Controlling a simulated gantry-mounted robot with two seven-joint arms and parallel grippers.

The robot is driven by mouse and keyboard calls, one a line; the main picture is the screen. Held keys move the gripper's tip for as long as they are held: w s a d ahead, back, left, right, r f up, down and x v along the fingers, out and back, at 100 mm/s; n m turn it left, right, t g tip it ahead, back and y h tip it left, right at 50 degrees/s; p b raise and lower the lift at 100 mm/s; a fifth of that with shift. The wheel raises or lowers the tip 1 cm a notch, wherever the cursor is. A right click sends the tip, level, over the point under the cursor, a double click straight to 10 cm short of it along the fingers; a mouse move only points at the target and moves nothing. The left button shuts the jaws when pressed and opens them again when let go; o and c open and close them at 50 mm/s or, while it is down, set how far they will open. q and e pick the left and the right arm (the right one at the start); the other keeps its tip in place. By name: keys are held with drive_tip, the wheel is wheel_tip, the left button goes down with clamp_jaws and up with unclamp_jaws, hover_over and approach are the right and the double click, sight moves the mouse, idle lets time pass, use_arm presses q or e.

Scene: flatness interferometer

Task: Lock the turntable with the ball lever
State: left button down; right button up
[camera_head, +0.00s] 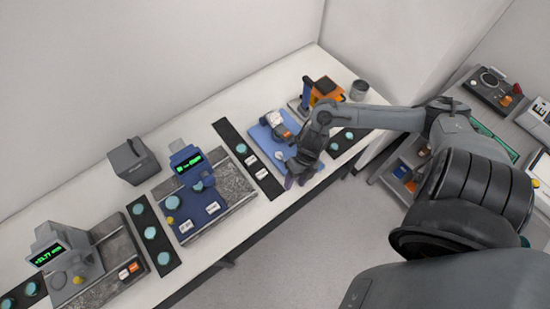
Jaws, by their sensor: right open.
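My right gripper (297,181) is open, fingers pointing down, over the front right part of a blue instrument base (262,133). I see nothing held in it. A white and orange-marked unit (279,124) stands on this base, just behind the gripper. I cannot make out the turntable or the ball lever on this base; my wrist and fingers cover part of it. I cannot tell whether the fingers touch anything. My left gripper is not in view.
A blue gauge with a green display (189,163) and a grey gauge (53,254) stand on the bench further left. Black strips with teal discs (151,233) lie between stations. An orange and black device (322,91) and a grey cup (359,89) stand behind.

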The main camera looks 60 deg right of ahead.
sight(282, 159)
drive_tip(key=w+d+r+h+b, duration=0.25)
drive_tip(key=w+d, duration=0.35)
drive_tip(key=d, duration=0.4)
drive_tip(key=shift+t, duration=0.5)
drive_tip(key=x, duration=0.9)
drive_tip(key=shift+w+p, duration=0.35)
drive_tip(key=shift+f, duration=0.55)
clamp_jaws()
